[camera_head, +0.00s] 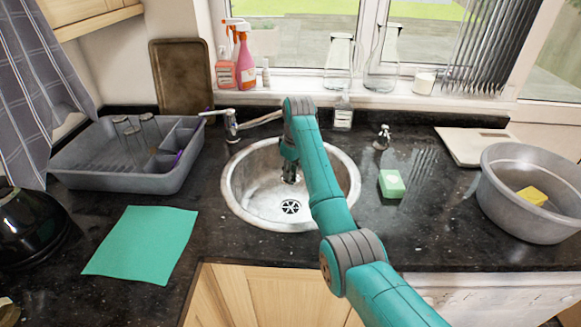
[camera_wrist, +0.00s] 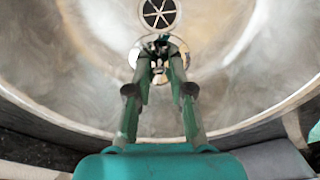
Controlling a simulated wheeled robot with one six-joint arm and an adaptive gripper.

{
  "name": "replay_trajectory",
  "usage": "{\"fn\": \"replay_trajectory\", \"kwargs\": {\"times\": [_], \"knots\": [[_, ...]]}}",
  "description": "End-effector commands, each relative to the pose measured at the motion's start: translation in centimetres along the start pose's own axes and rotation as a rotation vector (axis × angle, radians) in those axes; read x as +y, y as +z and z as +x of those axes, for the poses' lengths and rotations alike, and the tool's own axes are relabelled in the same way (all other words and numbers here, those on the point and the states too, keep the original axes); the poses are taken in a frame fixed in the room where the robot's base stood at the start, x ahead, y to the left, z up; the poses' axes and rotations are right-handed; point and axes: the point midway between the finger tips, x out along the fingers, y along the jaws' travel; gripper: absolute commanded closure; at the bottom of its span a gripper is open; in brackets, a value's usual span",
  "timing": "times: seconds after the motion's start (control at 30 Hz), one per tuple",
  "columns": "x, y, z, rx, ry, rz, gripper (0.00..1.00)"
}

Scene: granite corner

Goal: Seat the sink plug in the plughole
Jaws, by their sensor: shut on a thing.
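My gripper (camera_head: 290,170) hangs inside the round steel sink. In the wrist view, my gripper (camera_wrist: 160,47) has its fingertips closed together on the sink plug (camera_wrist: 134,57), a small shiny metal disc. The plughole (camera_head: 291,207) is a dark spoked drain in the sink floor. In the wrist view the plughole (camera_wrist: 159,12) is at the top edge, partly cut off, beyond the plug and apart from it in the picture. The plug's height above the sink floor is hard to tell. In the head view the plug is small and mostly hidden by the gripper.
The sink (camera_head: 238,200) is set in a dark granite worktop. A tap (camera_head: 233,125) stands behind it. A green sponge (camera_head: 391,183) and a grey basin (camera_head: 530,215) are right. A grey dish rack (camera_head: 110,177) and teal cloth (camera_head: 142,243) are left.

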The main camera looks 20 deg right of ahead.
Motion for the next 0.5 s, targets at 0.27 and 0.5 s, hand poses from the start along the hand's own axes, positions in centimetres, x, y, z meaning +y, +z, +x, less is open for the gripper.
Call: {"fn": "replay_trajectory", "kwargs": {"times": [0.27,0.5], "knots": [[0.0,0.03,0.2,0.0,0.0,0.0,1.0],[-0.01,0.04,0.21,-0.001,0.0,0.0,0.5]]}}
